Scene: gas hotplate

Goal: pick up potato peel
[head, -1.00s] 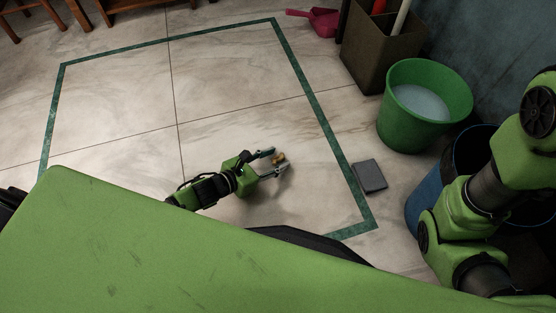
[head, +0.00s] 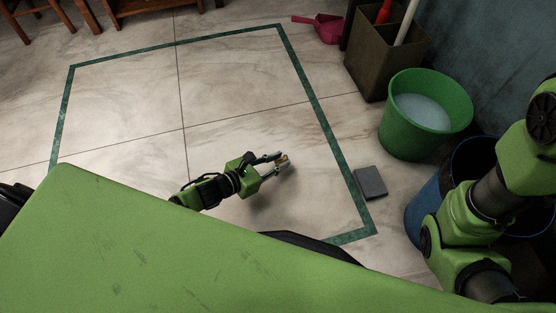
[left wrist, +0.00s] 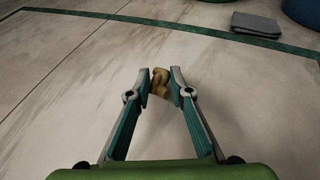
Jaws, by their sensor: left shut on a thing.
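The potato peel (left wrist: 159,83) is a small, curled, yellow-brown piece. In the left wrist view it sits between the two fingertips of my left gripper (left wrist: 161,88), which is shut on it. In the head view the peel (head: 284,158) shows as a small brownish spot at the fingertips of my left gripper (head: 283,162). The gripper is low over the tiled floor, inside the green border. Whether the peel still touches the floor cannot be told. My right gripper is out of view; only part of my right arm shows at the right.
A grey folded cloth or pad (head: 370,182) lies just outside the green border (head: 330,139). A green bucket (head: 393,136) with pale liquid and a blue bin (head: 424,207) stand at the right. A pink dustpan (head: 326,32) lies at the back. The bordered floor is otherwise clear.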

